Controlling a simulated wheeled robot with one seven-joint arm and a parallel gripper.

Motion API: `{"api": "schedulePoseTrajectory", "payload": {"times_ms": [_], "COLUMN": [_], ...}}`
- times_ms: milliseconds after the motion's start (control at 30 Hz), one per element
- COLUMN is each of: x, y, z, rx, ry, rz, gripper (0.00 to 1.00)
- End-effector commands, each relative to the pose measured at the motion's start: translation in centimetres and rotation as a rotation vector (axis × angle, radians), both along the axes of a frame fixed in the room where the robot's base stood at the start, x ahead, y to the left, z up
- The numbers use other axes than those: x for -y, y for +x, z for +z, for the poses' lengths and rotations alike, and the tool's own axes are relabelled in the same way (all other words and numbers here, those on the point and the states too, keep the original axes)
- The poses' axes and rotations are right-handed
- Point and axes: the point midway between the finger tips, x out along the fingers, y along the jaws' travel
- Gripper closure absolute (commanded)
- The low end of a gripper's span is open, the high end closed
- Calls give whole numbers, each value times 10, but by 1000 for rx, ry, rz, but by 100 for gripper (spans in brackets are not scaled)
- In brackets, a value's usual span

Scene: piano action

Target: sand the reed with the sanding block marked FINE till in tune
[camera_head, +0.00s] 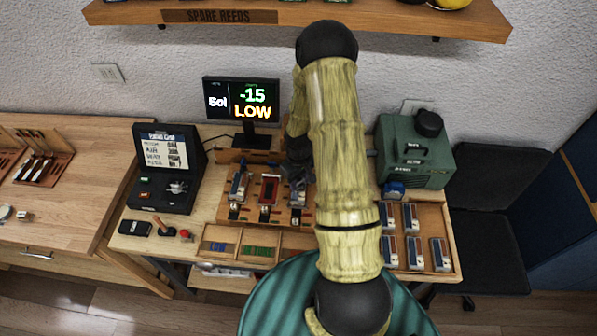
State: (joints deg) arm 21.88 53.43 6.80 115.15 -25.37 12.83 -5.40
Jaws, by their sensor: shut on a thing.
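My gripper (297,176) is a dark shape just left of my arm, over the right end of a wooden rack (250,214). It is shut on a small block (298,193), mostly hidden; I cannot read a mark on it. Left of it in the rack are a red-framed piece (269,190) and a blue-topped block (238,187). The small labels on the rack are too small to read. The tuner screen (241,100) shows -15 and LOW in orange. I cannot make out which piece is the reed.
A black case (165,165) stands left of the rack, a green machine (414,150) to the right. Several blocks (413,250) sit in a tray at right. Divided bins (240,243) lie in front. The SPARE REEDS shelf (300,14) hangs above.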

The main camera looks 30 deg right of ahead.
Motion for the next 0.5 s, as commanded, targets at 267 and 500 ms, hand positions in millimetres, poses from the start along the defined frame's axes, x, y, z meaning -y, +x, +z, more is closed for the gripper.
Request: {"api": "schedulePoseTrajectory", "payload": {"times_ms": [267, 500], "x": [-6, -6], "y": [2, 1], "z": [19, 29], "rx": [0, -1], "ry": [0, 0], "rz": [13, 12], "gripper": [91, 91]}}
